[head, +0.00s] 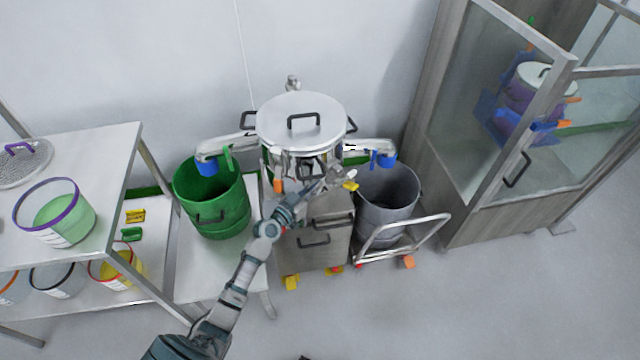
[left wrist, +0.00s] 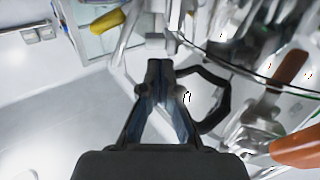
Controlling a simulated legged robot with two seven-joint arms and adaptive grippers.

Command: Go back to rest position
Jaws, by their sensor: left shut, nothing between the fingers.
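My left arm reaches up from the bottom of the head view. Its gripper (head: 330,180) is in front of the steel machine, just below its round lidded vessel (head: 300,122). In the left wrist view the fingers (left wrist: 160,70) are closed together with nothing between them. A black loop handle (left wrist: 215,100) lies right beside the fingertips; I cannot tell whether they touch. An orange handle (left wrist: 292,68) and a yellow handle (left wrist: 108,21) also show near the gripper. My right gripper is not in view.
A green bin (head: 212,205) stands left of the machine and a grey bin (head: 388,200) on a cart (head: 400,238) right of it. A shelf table with tubs (head: 55,212) is at left. A glass-doored cabinet (head: 490,110) is at right. The front floor is clear.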

